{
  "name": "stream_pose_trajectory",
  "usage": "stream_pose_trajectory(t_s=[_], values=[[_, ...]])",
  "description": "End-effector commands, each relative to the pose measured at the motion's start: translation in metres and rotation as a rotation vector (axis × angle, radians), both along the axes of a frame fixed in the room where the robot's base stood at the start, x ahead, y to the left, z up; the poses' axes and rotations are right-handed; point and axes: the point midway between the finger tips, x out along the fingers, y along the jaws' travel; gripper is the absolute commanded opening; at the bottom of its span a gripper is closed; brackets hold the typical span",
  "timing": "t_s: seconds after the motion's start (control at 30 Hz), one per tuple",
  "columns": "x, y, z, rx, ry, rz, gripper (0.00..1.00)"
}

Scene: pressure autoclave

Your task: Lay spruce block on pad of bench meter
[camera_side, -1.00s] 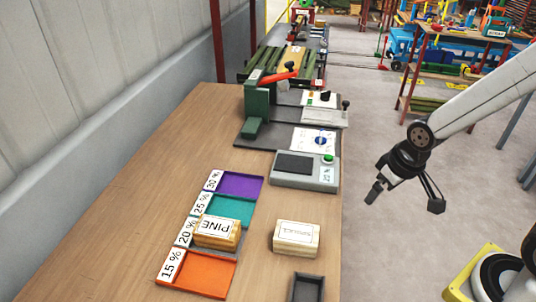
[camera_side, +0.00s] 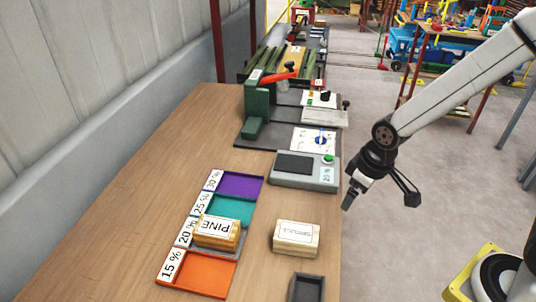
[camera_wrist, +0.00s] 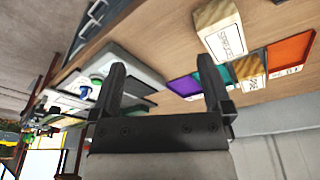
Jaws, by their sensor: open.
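The spruce block (camera_side: 297,238), pale wood with a white label, lies on the bench near its right edge. It also shows in the wrist view (camera_wrist: 222,36). The bench meter (camera_side: 318,178) is a grey box behind it with a bare dark pad (camera_side: 295,165), a green button and a small display. My gripper (camera_side: 378,200) is open and empty, in the air just off the bench's right edge, to the right of the block and meter. In the wrist view its two fingers (camera_wrist: 163,85) stand apart with nothing between them.
A pine block (camera_side: 217,231) sits at the 20 % tray in a row of coloured trays, with orange (camera_side: 197,273), teal (camera_side: 231,209) and purple (camera_side: 240,185) ones. A dark open tray (camera_side: 306,288) is at the front. A green press (camera_side: 258,107) stands behind the meter.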

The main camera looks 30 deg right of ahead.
Motion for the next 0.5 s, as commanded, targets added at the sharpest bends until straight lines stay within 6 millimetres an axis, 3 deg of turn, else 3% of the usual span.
stream_pose_trajectory(t_s=[0.3,0.5], values=[[0.033,0.080,-0.033,-0.020,0.053,0.375,1.00],[0.039,0.108,-0.046,-0.024,0.066,0.499,1.00]])
